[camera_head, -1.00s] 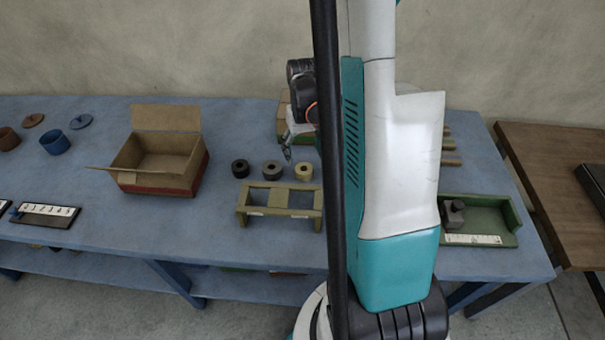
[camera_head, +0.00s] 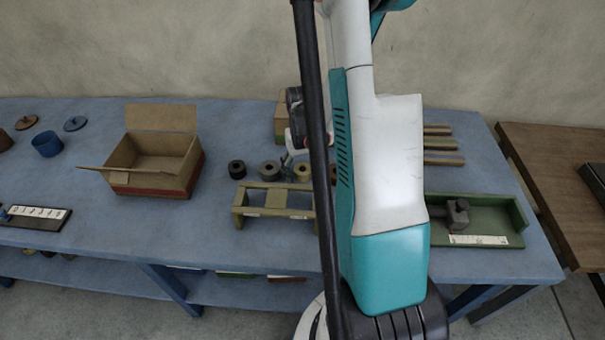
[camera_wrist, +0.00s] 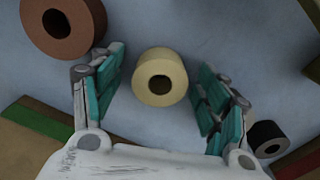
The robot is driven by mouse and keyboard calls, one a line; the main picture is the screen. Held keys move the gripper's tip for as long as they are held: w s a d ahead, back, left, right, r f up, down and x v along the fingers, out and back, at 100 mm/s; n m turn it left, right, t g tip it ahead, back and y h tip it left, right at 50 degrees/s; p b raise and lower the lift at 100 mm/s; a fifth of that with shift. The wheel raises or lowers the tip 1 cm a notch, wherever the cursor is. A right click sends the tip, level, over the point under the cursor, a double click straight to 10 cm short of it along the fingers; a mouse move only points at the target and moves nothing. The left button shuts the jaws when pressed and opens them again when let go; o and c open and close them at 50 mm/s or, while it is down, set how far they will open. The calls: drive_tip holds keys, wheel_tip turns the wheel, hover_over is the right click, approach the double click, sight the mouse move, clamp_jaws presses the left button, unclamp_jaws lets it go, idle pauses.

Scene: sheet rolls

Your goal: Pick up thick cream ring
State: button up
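The thick cream ring (camera_wrist: 174,92) stands on the blue table, its dark hole showing, in the middle of the wrist view.
A brown ring (camera_wrist: 64,26) and a dark grey ring (camera_wrist: 267,139) flank it in the wrist view. A green slotted stand (camera_head: 240,212) is in front of the rings. An open cardboard box (camera_head: 150,180) is left; a green tray (camera_head: 505,205) is right.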

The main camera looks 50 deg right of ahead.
drive_tip(key=c, duration=1.1)
drive_tip(key=shift+r, duration=0.1)
